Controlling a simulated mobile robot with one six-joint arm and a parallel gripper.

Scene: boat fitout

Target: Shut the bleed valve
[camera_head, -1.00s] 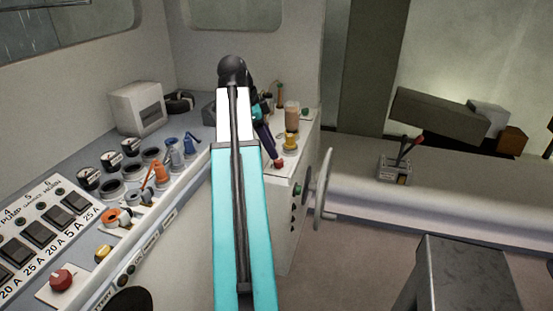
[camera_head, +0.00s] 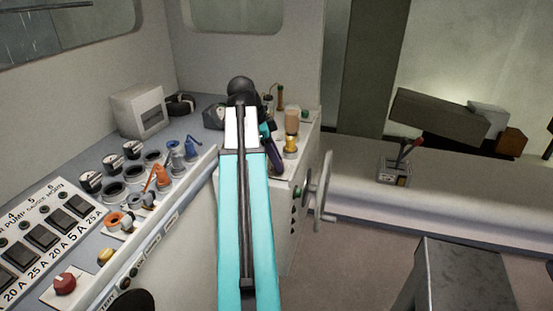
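No part in view is plainly marked as the bleed valve, so I cannot tell which one it is. A brass-yellow fitting (camera_head: 290,145) stands on the corner panel to the right of my arm. My gripper (camera_head: 276,168) is over that panel, left of the brass fitting and pointing down. Only a dark purple part of it shows past my arm, and its fingertips are not clear. I cannot see whether it is open or holds anything. My arm hides the left part of the panel.
Blue levers (camera_head: 183,151), an orange lever (camera_head: 157,178) and a red knob (camera_head: 65,283) stand along the left console. A tan cylinder (camera_head: 292,121) stands behind the brass fitting. A handwheel (camera_head: 322,190) juts from the panel's right side.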

